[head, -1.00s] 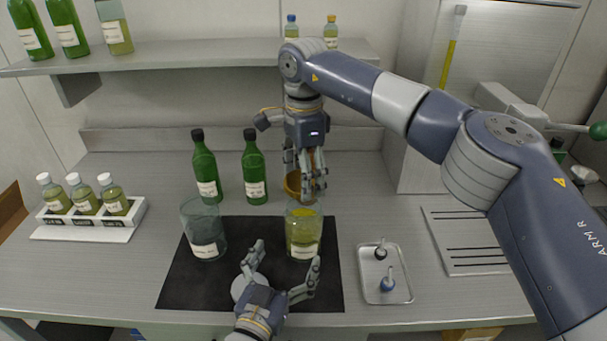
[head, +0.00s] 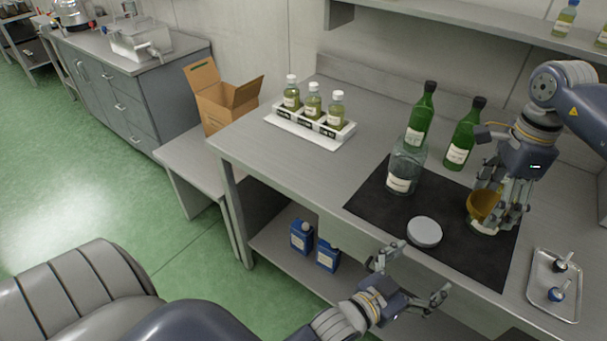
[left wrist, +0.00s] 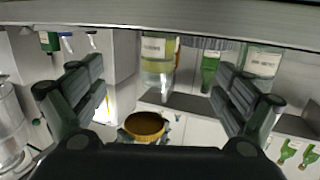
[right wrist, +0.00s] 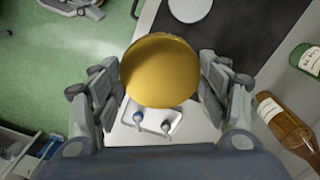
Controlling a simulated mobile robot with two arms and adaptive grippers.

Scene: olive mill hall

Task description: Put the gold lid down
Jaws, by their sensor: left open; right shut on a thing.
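The gold lid (head: 482,206) is round and in the fingers of my right gripper (head: 500,210), over the right part of the dark mat (head: 362,205). In the right wrist view the lid (right wrist: 160,70) fills the space between the fingertips. Something pale with a label shows just beneath it in the head view; fingers and lid hide most of it, and I cannot tell whether they touch. In the left wrist view the lid (left wrist: 145,124) shows near an oil jar (left wrist: 158,58). My left gripper (head: 408,278) is open and empty before the bench's front edge.
A clear glass jar (head: 404,166) and a flat grey disc (head: 425,231) are on the mat. Green bottles (head: 421,115) stand behind. A metal tray (head: 541,296) with two small stoppered items lies at right. A bottle rack (head: 302,125) stands at left.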

